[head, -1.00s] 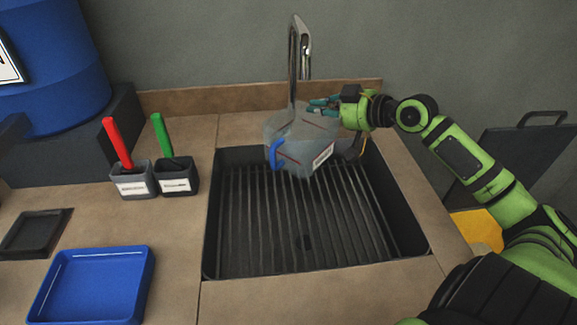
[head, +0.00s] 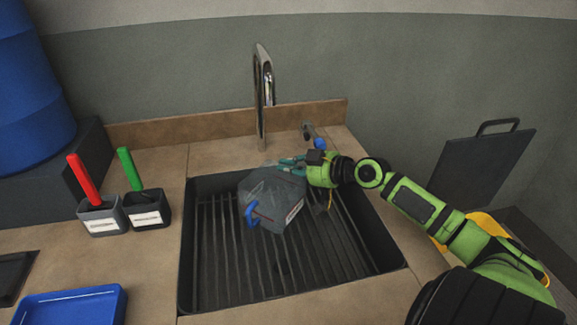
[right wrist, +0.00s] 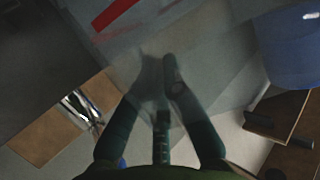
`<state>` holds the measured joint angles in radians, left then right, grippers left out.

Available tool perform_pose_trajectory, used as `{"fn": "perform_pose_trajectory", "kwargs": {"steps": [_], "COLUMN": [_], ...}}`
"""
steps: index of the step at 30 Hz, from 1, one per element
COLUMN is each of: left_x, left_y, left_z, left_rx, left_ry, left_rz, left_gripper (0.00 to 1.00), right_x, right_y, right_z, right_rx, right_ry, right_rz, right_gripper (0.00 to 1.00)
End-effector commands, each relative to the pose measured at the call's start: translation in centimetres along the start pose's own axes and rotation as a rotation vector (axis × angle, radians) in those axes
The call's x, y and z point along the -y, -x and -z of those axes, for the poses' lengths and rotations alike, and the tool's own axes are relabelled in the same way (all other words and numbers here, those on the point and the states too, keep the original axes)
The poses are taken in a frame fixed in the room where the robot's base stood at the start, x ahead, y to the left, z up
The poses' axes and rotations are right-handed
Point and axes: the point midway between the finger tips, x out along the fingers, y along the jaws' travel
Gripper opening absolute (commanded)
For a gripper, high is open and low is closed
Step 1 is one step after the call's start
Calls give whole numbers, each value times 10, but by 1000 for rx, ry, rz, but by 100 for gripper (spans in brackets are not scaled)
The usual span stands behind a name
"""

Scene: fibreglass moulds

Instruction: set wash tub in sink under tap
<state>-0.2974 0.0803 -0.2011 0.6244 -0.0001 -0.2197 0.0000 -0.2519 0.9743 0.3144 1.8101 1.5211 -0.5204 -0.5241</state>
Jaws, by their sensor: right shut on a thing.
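The wash tub (head: 270,203) is a clear greyish angular tub with a blue handle and a white label. It is tilted, over the back half of the dark ribbed sink (head: 195,285), and I cannot tell whether it touches the bottom. My right gripper (head: 290,165) is shut on the tub's back right edge. In the right wrist view, the fingers (right wrist: 160,72) pinch the tub's see-through wall (right wrist: 205,60). The chrome tap (head: 262,100) rises behind the tub. My left gripper is not in view.
Two dark holders with a red handle (head: 80,176) and a green handle (head: 130,169) stand left of the sink. A blue tray (head: 70,308) lies at front left. A small blue-ended item (head: 320,143) is behind my gripper. The sink's front is clear.

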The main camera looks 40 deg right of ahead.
Motion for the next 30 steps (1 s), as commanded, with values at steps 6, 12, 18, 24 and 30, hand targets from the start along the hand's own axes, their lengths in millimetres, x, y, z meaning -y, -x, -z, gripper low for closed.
{"fn": "perform_pose_trajectory", "kwargs": {"steps": [6, 12, 18, 24, 30], "left_x": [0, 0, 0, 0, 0], "left_y": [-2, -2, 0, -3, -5], "left_z": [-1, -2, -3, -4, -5], "left_rx": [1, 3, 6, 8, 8], "left_ry": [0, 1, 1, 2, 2], "left_rz": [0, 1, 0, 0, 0], "left_gripper": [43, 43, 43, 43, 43], "right_x": [0, 0, 0, 0, 0], "right_y": [-1, -1, 3, 28, 64], "right_z": [-2, -2, 0, -2, -2], "right_rx": [0, 1, 2, 3, 3], "right_ry": [0, 0, -1, -2, -1], "right_rz": [0, 0, 1, 0, -2], "right_gripper": [32, 32, 32, 32, 32]}}
